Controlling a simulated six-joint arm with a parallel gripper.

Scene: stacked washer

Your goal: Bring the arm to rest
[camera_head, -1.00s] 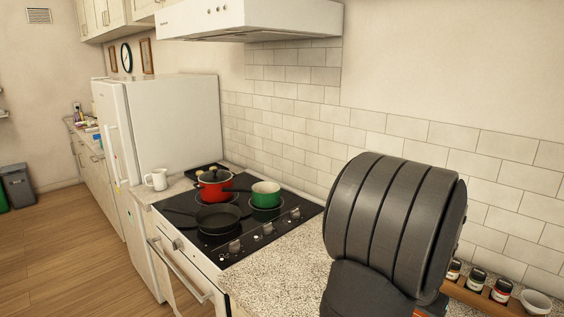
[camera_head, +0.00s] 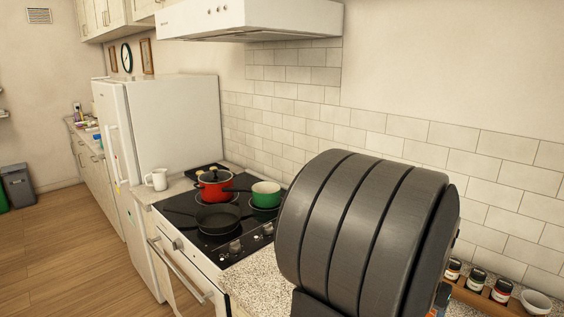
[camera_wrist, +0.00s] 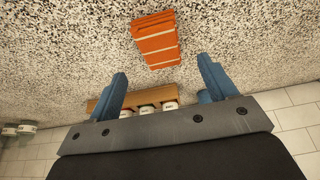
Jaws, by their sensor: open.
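My gripper (camera_wrist: 160,92) shows in the wrist view with its two blue fingers spread wide apart and nothing between them. It is above the speckled granite counter (camera_wrist: 50,60). An orange slatted object (camera_wrist: 157,40) lies on the counter beyond the fingertips, apart from them. In the head view, a large dark grey ribbed part of my arm (camera_head: 365,230) fills the lower right and hides part of the counter and stove. The fingers are not visible in the head view.
A black stove (camera_head: 185,220) holds a red pot (camera_head: 214,188), a green pan (camera_head: 266,193) and a dark frying pan (camera_head: 217,217). A white mug (camera_head: 156,179) stands left of it. A wooden rack (camera_head: 495,300) with spice jars and a white bowl (camera_head: 535,302) are at lower right. A range hood (camera_head: 250,22) hangs above.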

